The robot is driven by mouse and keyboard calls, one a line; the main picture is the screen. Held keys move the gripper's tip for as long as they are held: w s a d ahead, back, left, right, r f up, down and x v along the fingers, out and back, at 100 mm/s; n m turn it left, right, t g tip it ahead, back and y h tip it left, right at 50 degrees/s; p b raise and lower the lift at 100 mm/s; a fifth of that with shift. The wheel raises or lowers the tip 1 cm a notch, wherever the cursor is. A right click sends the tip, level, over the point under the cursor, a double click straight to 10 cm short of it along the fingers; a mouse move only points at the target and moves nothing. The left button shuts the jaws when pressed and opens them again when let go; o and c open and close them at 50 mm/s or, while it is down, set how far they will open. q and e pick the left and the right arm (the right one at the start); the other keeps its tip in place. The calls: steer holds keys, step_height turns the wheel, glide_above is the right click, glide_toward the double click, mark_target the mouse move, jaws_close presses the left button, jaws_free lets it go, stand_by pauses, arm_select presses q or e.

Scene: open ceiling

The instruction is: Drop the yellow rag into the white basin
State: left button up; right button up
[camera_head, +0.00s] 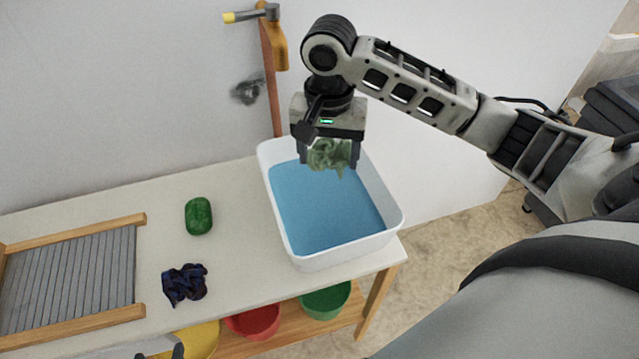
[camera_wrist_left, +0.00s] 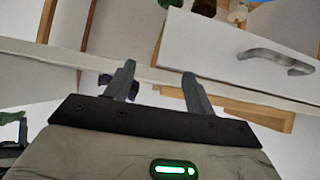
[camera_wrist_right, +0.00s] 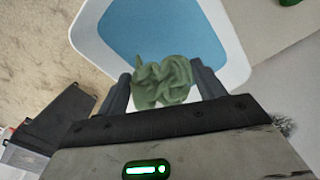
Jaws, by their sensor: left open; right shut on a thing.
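My right gripper (camera_head: 328,162) is shut on a crumpled muted-green rag (camera_head: 327,152), holding it above the back part of the white basin (camera_head: 330,259). The basin stands at the table's right end with blue water (camera_head: 325,210) inside. In the right wrist view the rag (camera_wrist_right: 163,82) sits between the fingers, with the basin's rim (camera_wrist_right: 84,38) and water beyond it. No rag that looks clearly yellow is in view. My left gripper (camera_wrist_left: 159,72) is open and empty in the left wrist view; only a bit of it shows at the head view's bottom left.
A dark blue-purple crumpled cloth (camera_head: 185,285) and a green soap-like block (camera_head: 198,216) lie on the white table (camera_head: 100,200), left of the basin. A wood-framed washboard (camera_head: 70,275) lies further left. Yellow (camera_head: 200,338), red (camera_head: 255,320) and green (camera_head: 326,300) bowls stand on the lower shelf.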

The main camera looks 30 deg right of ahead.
mark_target(332, 171)
steer(key=shift+s+d+f+m, duration=0.15)
steer(key=shift+f+m, duration=0.05)
steer(key=shift+f, duration=0.15)
steer(key=shift+s+d+f+m, duration=0.1)
steer(key=shift+f+m, duration=0.1)
steer(key=shift+f, duration=0.15)
step_height(332, 171, down, 3)
arm_select(q)
steer(key=shift+s+f, duration=0.3)
steer(key=shift+s, duration=0.35)
arm_select(e)
steer(key=shift+w+f, duration=0.1)
steer(key=shift+f, duration=0.75)
arm_select(q)
steer(key=shift+d+f, duration=0.1)
arm_select(e)
steer(key=o, duration=1)
arm_select(q)
steer(key=shift+s, duration=0.1)
steer(key=shift+f, duration=0.1)
arm_select(e)
step_height(332, 171, up, 16)
steer(key=shift+w+a, duration=0.1)
arm_select(q)
steer(key=shift+s, duration=0.15)
arm_select(e)
steer(key=shift+f, duration=0.1)
